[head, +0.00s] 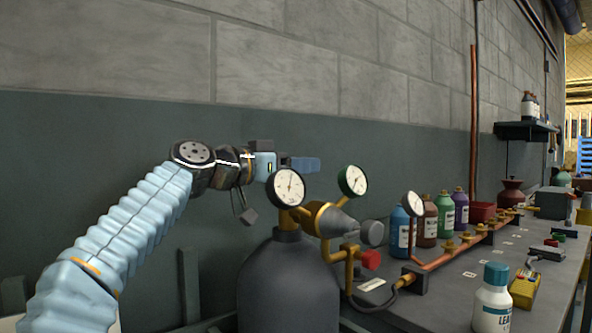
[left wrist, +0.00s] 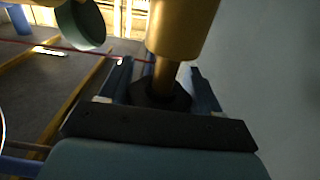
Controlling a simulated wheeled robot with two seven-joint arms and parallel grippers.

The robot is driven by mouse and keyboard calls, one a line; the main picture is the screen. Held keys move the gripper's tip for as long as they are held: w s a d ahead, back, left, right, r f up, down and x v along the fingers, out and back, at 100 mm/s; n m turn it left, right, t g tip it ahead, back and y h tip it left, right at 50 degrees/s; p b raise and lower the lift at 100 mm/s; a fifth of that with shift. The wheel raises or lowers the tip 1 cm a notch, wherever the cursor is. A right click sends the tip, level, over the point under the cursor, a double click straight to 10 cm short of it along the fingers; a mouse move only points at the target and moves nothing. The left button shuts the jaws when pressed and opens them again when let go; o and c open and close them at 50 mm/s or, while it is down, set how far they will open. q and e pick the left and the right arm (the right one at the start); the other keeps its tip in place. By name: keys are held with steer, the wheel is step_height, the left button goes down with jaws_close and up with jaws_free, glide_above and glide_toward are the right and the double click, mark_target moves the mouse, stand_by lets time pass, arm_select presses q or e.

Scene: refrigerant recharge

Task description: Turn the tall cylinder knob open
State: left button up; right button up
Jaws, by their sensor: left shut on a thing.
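The tall dark grey cylinder (head: 288,292) stands at the lower centre of the head view, with a brass valve (head: 319,217) on top. My left gripper (head: 300,164) is at the valve's height, behind the left white gauge (head: 290,188). In the left wrist view, a dark knob (left wrist: 160,96) on a brass stem sits between the two fingers of my left gripper (left wrist: 162,85), which is shut on it. In the head view the knob is hidden or cannot be made out. My right gripper is in neither view.
A green-rimmed gauge (head: 352,180), a grey cone-shaped fitting with a round end (head: 372,233) and a red knob (head: 371,259) are right of the valve. The bench (head: 440,300) on the right holds several bottles, a copper pipe and a yellow meter (head: 525,289). A block wall is behind.

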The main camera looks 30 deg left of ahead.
arm_select(q)
steer(key=n+y+p, duration=0.1)
steer(key=y, duration=0.1)
steer(key=shift+r+n+t+y, duration=0.1)
steer(key=shift+n+t+y, duration=0.2)
steer(key=shift+n, duration=0.1)
steer(key=shift+a+n+t+y+p, duration=0.2)
steer(key=shift+n+t+y+p, duration=0.15)
steer(key=shift+y, duration=0.25)
steer(key=o, duration=1)
steer(key=shift+c, duration=0.2)
